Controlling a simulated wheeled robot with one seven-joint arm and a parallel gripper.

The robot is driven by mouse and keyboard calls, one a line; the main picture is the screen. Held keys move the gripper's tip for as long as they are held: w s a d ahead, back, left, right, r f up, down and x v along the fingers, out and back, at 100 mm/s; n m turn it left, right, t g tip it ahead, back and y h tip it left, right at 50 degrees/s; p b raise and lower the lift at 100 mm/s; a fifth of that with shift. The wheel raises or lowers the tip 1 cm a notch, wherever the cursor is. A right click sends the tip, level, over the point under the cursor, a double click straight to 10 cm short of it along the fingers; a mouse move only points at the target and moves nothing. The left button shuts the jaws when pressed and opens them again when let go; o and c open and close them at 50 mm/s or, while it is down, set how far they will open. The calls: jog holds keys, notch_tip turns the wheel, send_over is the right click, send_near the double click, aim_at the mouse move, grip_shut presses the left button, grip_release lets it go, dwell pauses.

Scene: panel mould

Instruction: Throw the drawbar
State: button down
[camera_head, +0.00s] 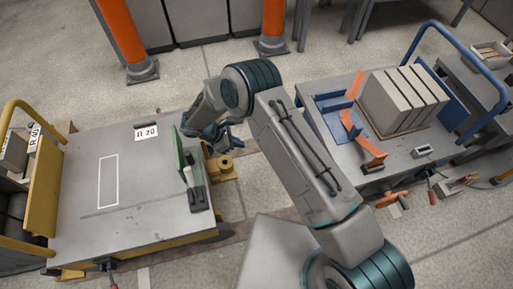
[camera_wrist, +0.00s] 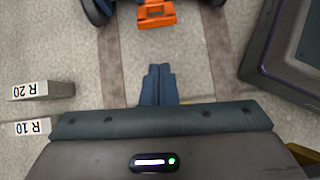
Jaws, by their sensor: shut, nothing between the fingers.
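No part is marked as the drawbar, and I cannot tell for sure which one it is. An orange bracket (camera_wrist: 157,14) shows at the top of the wrist view, between two dark rounded parts. My gripper (camera_wrist: 158,70) is shut and empty, with its fingertips pointing at that bracket and apart from it. In the head view my gripper (camera_head: 232,128) is over the gap between the two carts, partly hidden by my wrist. A yellow fitting (camera_head: 222,168) sits at the right edge of the yellow-railed cart (camera_head: 140,205), just below my gripper. An orange lever (camera_head: 350,123) stands on the blue-railed cart (camera_head: 330,90).
Grey panels (camera_head: 385,105) stand on the blue-railed cart. A green plate (camera_head: 180,155) stands upright on the yellow-railed cart near my wrist. R 20 (camera_wrist: 38,91) and R 10 (camera_wrist: 25,128) labels are at left in the wrist view. An orange post (camera_head: 122,30) stands behind.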

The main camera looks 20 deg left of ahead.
jog(key=s+a+f+b+x, duration=0.1)
jog(key=a+f+b+x, duration=0.15)
jog(key=x, duration=0.85)
jog(key=shift+n, duration=0.4)
jog(key=r, duration=0.1)
jog(key=d+r, duration=0.1)
jog(key=r, duration=0.1)
jog(key=w+d+r, duration=0.1)
jog(key=shift+d+r, duration=0.15)
jog(key=shift+r, duration=0.05)
jog(key=shift+s+r+t, duration=0.1)
jog(key=shift+t, duration=0.2)
